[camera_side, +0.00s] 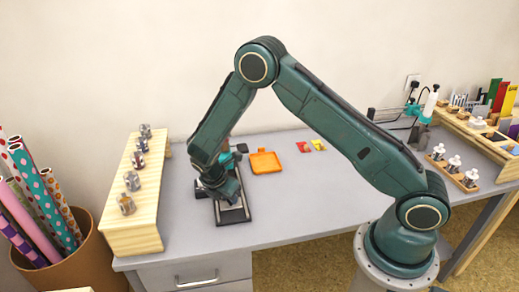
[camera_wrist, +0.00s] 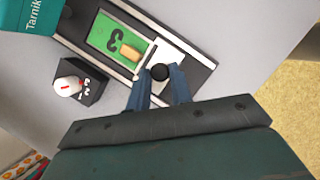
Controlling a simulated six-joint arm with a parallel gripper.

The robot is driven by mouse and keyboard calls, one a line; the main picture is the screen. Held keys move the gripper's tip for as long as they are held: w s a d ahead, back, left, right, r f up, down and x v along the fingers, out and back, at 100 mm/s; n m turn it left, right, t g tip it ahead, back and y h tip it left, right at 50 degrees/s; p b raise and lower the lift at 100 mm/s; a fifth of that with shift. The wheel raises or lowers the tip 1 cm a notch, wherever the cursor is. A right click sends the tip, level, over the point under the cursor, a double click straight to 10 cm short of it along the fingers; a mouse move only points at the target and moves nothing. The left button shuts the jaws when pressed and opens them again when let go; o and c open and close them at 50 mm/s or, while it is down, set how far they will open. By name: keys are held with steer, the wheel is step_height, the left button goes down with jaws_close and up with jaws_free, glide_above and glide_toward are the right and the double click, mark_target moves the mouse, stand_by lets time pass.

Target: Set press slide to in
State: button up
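The press is a dark, flat device (camera_side: 234,216) on the desk, partly hidden by my arm in the side view. In the wrist view its dark base (camera_wrist: 207,62) carries a pale slide plate (camera_wrist: 180,62) and a green panel (camera_wrist: 103,32) marked 3, with a tan piece on it. A round black knob (camera_wrist: 160,72) stands on the plate. My gripper (camera_wrist: 160,78) is low over the press, its two blue fingers on either side of the knob. The fingers are about a knob's width apart; whether they grip it is unclear. My gripper's fingers are hidden in the side view.
A small black block (camera_wrist: 92,90) with a white, red-marked top stands beside the press, near a teal box (camera_wrist: 25,15). An orange tray (camera_side: 265,162) lies behind it. A wooden rack with several stamps (camera_side: 133,240) stands left. The desk's right middle is clear.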

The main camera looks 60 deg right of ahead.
jaws_close()
steer(key=shift+w+d, duration=1.65)
steer(key=shift+r, duration=0.1)
steer(key=o, duration=0.7)
jaws_free()
steer(key=shift+a+r, duration=0.15)
steer(key=v, duration=1.3)
steer(key=shift+r, duration=0.15)
